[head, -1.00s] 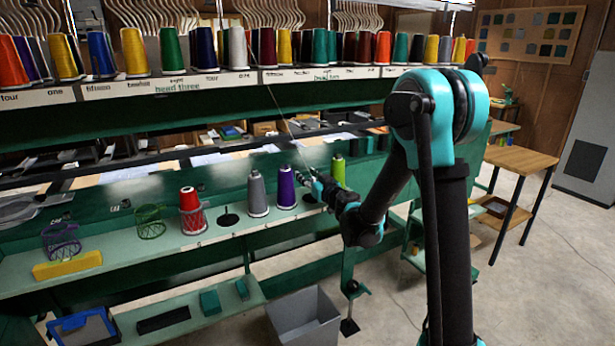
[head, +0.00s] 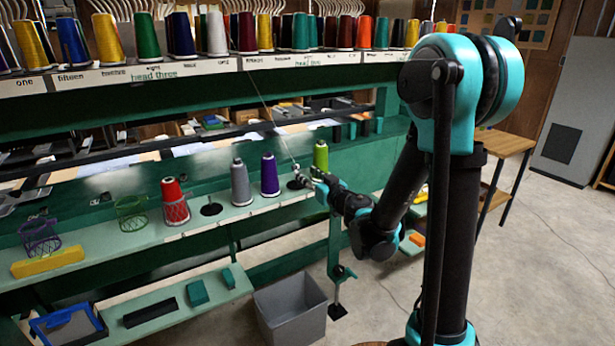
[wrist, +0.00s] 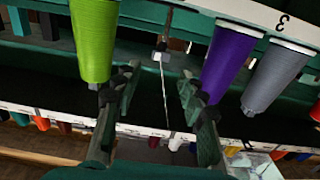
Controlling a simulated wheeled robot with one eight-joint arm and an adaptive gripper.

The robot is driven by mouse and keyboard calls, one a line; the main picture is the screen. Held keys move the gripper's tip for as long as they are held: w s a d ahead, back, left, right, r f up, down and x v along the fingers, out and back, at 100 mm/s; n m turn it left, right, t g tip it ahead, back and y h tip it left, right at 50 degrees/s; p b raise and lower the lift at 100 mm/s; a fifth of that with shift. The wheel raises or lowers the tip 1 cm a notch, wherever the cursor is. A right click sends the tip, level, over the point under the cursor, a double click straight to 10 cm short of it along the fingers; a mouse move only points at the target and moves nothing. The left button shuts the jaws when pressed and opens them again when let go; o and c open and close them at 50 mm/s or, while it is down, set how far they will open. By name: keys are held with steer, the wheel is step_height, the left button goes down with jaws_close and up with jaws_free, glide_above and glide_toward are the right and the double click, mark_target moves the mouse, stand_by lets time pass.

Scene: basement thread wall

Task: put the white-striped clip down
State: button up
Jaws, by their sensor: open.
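A small grey-and-white piece, which seems to be the white-striped clip (wrist: 161,54), sits by the rail beyond my fingertips in the wrist view, with a pale thread running from it. Its stripe is too small to make out. My gripper (wrist: 157,82) is open, with a finger on either side of the thread and nothing between them. In the head view my gripper (head: 311,181) is at the shelf between the purple spool (head: 270,175) and the lime green spool (head: 321,157). The thread slants down to it from the upper rack. The clip is hard to pick out there.
A grey spool (head: 241,183) and a red spool (head: 174,202) stand farther left on the shelf (head: 150,240). In the wrist view, the lime green spool (wrist: 94,40) and the purple spool (wrist: 228,58) flank my fingers closely. A grey bin (head: 290,311) stands below.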

steer(key=s+d+r+m+t+h, duration=0.15)
steer(key=d+m+h, duration=0.6)
steer(key=d, duration=1.05)
steer(key=s+d+f+m+g+h, duration=0.1)
steer(key=s+d+f+g+h, duration=0.2)
steer(key=s+d+f+h, duration=0.4)
steer(key=s+a+f+n+g+y, duration=0.1)
steer(key=s+f+g, duration=0.3)
steer(key=s, duration=0.6)
steer(key=s+f+g+y, duration=0.3)
steer(key=s+f+g, duration=0.2)
steer(key=s+f, duration=0.3)
steer(key=shift+s+a+n, duration=0.35)
steer(key=shift+s+a, duration=0.05)
steer(key=shift+s, duration=0.45)
steer(key=shift+f+y, duration=0.1)
steer(key=shift+y, duration=0.15)
